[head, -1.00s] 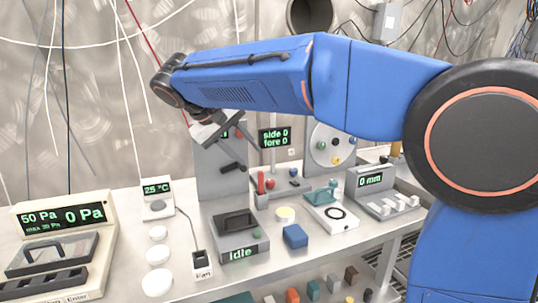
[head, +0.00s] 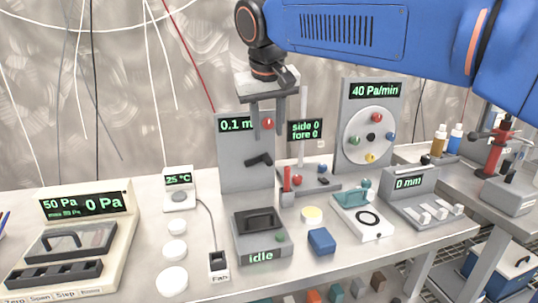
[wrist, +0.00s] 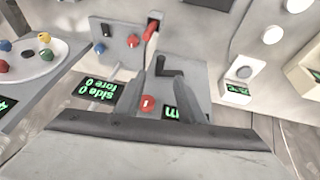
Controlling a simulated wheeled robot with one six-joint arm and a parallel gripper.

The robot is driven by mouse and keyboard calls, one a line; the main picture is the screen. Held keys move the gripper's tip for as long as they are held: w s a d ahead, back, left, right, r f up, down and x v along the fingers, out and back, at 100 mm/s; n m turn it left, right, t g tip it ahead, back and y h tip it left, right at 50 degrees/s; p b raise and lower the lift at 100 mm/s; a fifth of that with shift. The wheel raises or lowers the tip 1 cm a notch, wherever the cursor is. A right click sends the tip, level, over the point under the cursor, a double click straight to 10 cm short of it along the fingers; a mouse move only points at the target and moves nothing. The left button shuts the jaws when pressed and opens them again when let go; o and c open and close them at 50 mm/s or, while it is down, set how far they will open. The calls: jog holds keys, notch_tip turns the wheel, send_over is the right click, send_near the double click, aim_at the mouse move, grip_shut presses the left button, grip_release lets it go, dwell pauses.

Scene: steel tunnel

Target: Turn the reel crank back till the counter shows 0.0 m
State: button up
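The grey reel panel (head: 235,168) stands upright at the back of the bench. Its counter (head: 236,125) shows 0.1 m in green. A red knob (head: 268,123) sits beside the counter, and the black crank (head: 260,159) is lower on the panel. My gripper (head: 267,114) points down in front of the panel's top, with its fingers apart and nothing between them visible. In the wrist view, the crank (wrist: 168,72) lies near the fingertips, apart from them as far as I can tell. The counter is partly hidden there by a finger.
A stand with a red handle (head: 287,178) and a "side 0 fore 0" display (head: 304,130) are right of the panel. A dial board (head: 368,135) reads 40 Pa/min. A box reading idle (head: 260,240) stands in front.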

aim_at(268, 158)
jog(key=x, duration=0.9)
jog(key=shift+w+f, duration=0.1)
jog(key=shift+f, duration=0.3)
grip_shut()
